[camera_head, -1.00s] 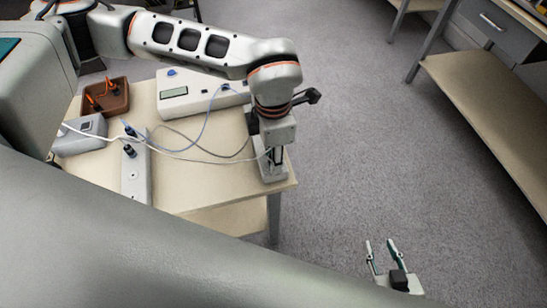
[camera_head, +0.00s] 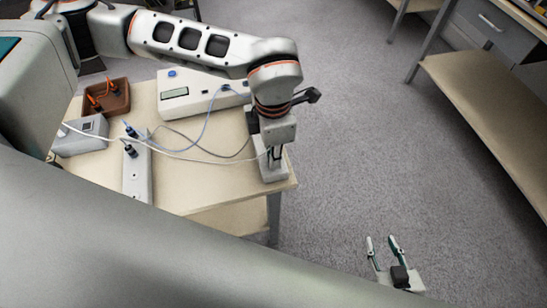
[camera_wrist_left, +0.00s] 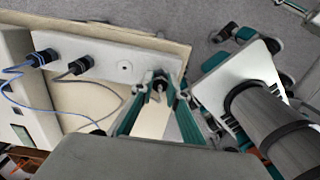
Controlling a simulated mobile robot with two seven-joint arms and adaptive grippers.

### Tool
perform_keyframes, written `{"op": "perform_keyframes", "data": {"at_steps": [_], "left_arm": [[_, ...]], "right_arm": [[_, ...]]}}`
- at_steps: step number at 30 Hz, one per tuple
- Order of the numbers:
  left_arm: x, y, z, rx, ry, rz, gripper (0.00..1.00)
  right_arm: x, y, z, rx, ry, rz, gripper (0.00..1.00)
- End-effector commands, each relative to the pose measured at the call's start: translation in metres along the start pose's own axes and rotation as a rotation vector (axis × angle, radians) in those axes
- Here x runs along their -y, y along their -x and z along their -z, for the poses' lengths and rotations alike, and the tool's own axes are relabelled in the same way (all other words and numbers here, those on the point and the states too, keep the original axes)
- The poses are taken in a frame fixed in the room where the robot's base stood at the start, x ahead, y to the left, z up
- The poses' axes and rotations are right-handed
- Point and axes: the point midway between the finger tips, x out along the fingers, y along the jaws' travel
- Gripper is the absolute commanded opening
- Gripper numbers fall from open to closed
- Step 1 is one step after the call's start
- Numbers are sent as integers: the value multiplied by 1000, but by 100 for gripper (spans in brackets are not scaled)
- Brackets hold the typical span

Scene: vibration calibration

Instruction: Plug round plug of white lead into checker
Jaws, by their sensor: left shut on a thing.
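My left gripper (camera_head: 275,155) points down over the table's right end. It is shut on the end of the white lead (camera_head: 190,158), which runs in from the left; the fingers mostly hide the plug. In the left wrist view its teal fingers (camera_wrist_left: 158,92) close on a small dark piece. A white box with a display (camera_head: 200,94) at the back of the table looks like the checker. My right gripper (camera_head: 384,248) is open and empty over the floor.
A brown box with orange leads (camera_head: 108,98) and a grey box (camera_head: 80,136) stand at the table's left. A blue lead (camera_head: 207,118) and a grey lead cross the table. A bench with a lower shelf (camera_head: 490,110) stands far right. Open floor lies between.

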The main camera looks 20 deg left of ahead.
Motion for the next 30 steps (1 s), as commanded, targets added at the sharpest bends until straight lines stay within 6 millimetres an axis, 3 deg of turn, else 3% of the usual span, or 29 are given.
{"op": "perform_keyframes", "data": {"at_steps": [17, 30], "left_arm": [[0, 5, 0, 1, 0, -1, 0], [0, 30, 0, 1, -1, -2, 0]], "right_arm": [[2, 6, -3, 10, -2, 3, 34], [-4, 12, 21, -15, 2, -3, 34]]}}
